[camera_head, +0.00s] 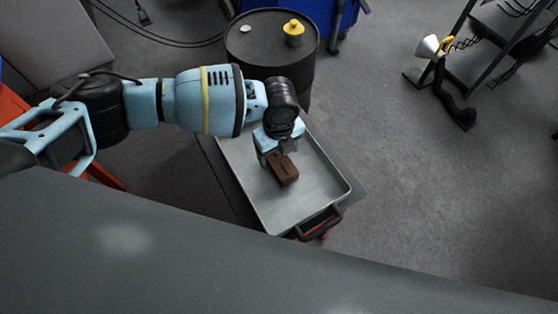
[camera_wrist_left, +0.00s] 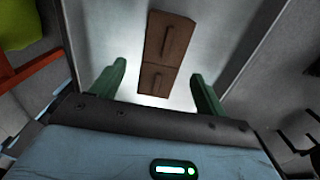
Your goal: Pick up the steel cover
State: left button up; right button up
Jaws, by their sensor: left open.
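A brown rectangular block (camera_head: 284,170) with a dark slot or handle on top lies in the metal tray (camera_head: 325,190). It is the only thing I see in the tray, and it may be the steel cover; its look does not make this sure. My left gripper (camera_head: 277,155) is over the tray at the block's far end and hides part of it. In the left wrist view the two green fingers (camera_wrist_left: 157,72) are apart, with the block (camera_wrist_left: 167,45) showing between and beyond them. Nothing is held. My right gripper is not in view.
The tray sits on a cart with a black handle (camera_head: 320,224) at its near end. A black drum (camera_head: 270,48) with a yellow object (camera_head: 293,33) on top stands behind it. A lamp-like device (camera_head: 430,46) stands at the right. Floor right of the cart is clear.

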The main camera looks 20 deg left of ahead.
aim_at(279, 158)
pick_arm(q)
notch_tip(279, 158, down, 5)
jog(key=shift+r, duration=0.1)
jog(key=shift+c, duration=0.3)
jog(key=shift+w, duration=0.1)
jog(key=c, duration=1.3)
notch_tip(279, 158, up, 10)
jog(key=shift+r+p, duration=0.1)
jog(key=shift+p, duration=0.3)
